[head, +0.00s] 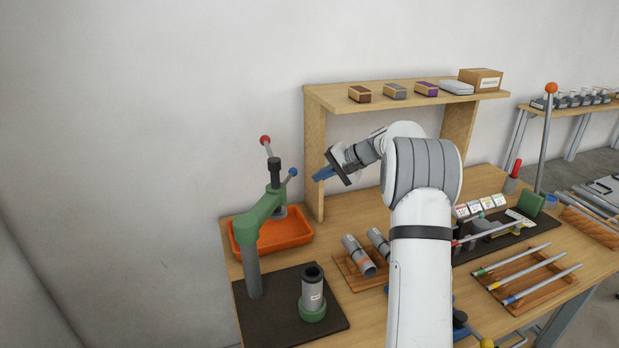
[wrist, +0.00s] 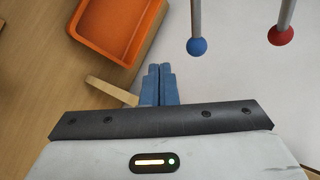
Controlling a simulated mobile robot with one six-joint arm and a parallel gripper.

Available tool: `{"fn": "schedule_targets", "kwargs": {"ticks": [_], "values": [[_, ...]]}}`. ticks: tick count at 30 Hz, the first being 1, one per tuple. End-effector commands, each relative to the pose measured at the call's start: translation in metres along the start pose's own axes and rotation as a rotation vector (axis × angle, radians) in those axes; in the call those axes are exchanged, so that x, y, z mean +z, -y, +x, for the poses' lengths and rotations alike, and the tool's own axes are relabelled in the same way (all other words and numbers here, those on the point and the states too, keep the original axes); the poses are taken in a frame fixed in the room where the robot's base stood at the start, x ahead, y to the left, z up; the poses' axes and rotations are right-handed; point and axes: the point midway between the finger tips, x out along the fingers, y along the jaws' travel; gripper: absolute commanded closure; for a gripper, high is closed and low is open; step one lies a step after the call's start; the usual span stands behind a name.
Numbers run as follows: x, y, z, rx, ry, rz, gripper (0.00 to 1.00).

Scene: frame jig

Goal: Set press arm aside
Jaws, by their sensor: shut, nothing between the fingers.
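The green press arm (head: 258,222) sits on a grey post on the black mat (head: 268,316). It reaches back over the orange tray (head: 303,239), away from the grey tube (head: 313,284) in its green base. A red-ball lever (head: 265,141) and a blue-ball handle (head: 292,172) stand at its head. The wrist view shows the blue ball (wrist: 197,46) and red ball (wrist: 281,35). My gripper (head: 317,177) is shut and empty, just right of the blue ball and apart from it. Its blue fingertips (wrist: 160,70) are together in the wrist view.
A wooden shelf (head: 322,101) with small boxes stands behind my arm; its left upright is close to my gripper. A wooden holder (head: 352,277) with grey cylinders and a tray of rods (head: 525,279) lie on the bench. Open space lies left of the press.

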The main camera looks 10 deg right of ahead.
Motion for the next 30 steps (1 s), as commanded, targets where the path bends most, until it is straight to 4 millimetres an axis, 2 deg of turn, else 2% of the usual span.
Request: {"fn": "schedule_targets", "kwargs": {"ticks": [1, 3, 9, 15, 20, 23, 25, 30], "values": [[-0.003, 0.001, -0.016, -0.001, -0.007, -0.004, 1.00], [-0.004, 0.000, -0.033, -0.001, -0.008, -0.002, 1.00], [-0.007, 0.000, -0.073, 0.001, -0.005, -0.001, 1.00], [-0.008, 0.002, -0.093, 0.001, -0.003, -0.001, 1.00], [-0.006, 0.003, -0.096, 0.006, 0.000, -0.002, 1.00], [0.008, 0.009, -0.094, 0.034, 0.006, -0.011, 1.00], [0.028, 0.014, -0.092, 0.075, 0.012, -0.024, 1.00], [0.100, 0.022, -0.088, 0.226, 0.030, -0.082, 1.00]]}}
